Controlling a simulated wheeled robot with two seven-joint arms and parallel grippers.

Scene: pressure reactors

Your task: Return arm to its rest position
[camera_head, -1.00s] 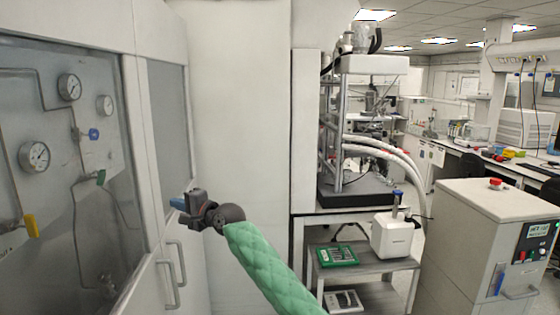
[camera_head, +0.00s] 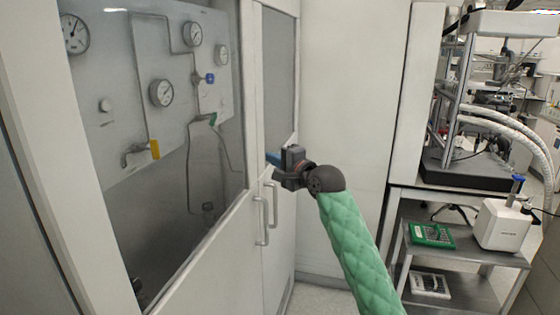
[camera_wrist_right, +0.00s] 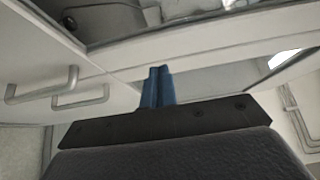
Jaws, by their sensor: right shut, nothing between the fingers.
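My right arm, in a green quilted sleeve, reaches up from the bottom of the head view. Its right gripper (camera_head: 273,158) has blue fingers that point left, in front of the white cabinet's frame, above the door handles. In the right wrist view the two blue fingertips (camera_wrist_right: 158,86) stand together with nothing between them. The gripper is shut and empty. I cannot tell the exact gap between the fingers and the cabinet. My left gripper is not in view.
A white cabinet (camera_head: 215,262) with glass panes, gauges and valves fills the left. Two handles (camera_head: 266,213) stick out below the gripper. At right, a shelf table (camera_head: 398,194) holds a reactor rig, a white device (camera_head: 501,224) and a green tray (camera_head: 432,235). Some floor shows between them.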

